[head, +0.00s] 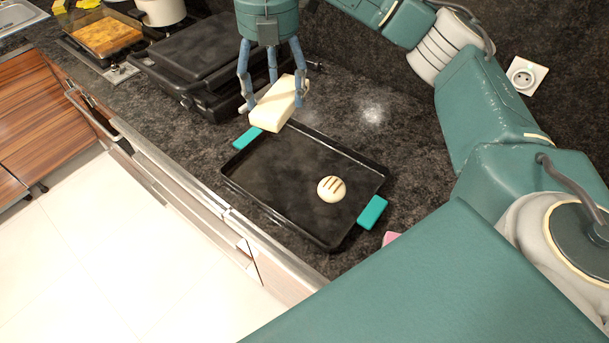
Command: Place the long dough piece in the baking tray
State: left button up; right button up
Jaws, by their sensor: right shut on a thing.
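My right gripper (272,98) points down and is shut on the long dough piece (273,112), a pale cream block. It holds the dough over the far left end of the baking tray, near a teal handle; the exact height cannot be told. The baking tray (265,196) is black and rectangular, with teal handles (372,212) at both ends, and lies on the dark counter. A round dough piece (331,189) with dark stripes sits in the tray toward its right end. My left gripper is not in view.
A black closed grill (190,50) stands behind the tray to the left. A stove with a browned flat food (105,37) and a white pot (163,10) is farther left. A wall socket (524,76) is on the right. The counter's front edge runs close to the tray.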

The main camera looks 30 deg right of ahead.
jog(key=shift+w+d+r+m, duration=0.1)
jog(key=shift+r+m, duration=0.05)
jog(key=shift+m, duration=0.35)
jog(key=shift+w+r+m, duration=0.1)
jog(key=shift+m, duration=0.4)
jog(key=shift+f, duration=0.3)
send_over(282, 164)
jog(key=shift+m, duration=0.3)
notch_tip(282, 164, down, 14)
jog(key=shift+f+p, duration=0.15)
jog(key=shift+p, duration=0.25)
notch_tip(282, 164, down, 4)
jog(key=shift+p, duration=0.5)
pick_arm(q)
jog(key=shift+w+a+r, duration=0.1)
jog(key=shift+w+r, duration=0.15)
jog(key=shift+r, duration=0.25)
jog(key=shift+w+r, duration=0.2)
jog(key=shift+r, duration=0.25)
pick_arm(e)
jog(key=shift+f, duration=0.5)
jog(key=o, duration=1.4)
jog(key=shift+f, duration=0.15)
jog(key=shift+o, duration=0.2)
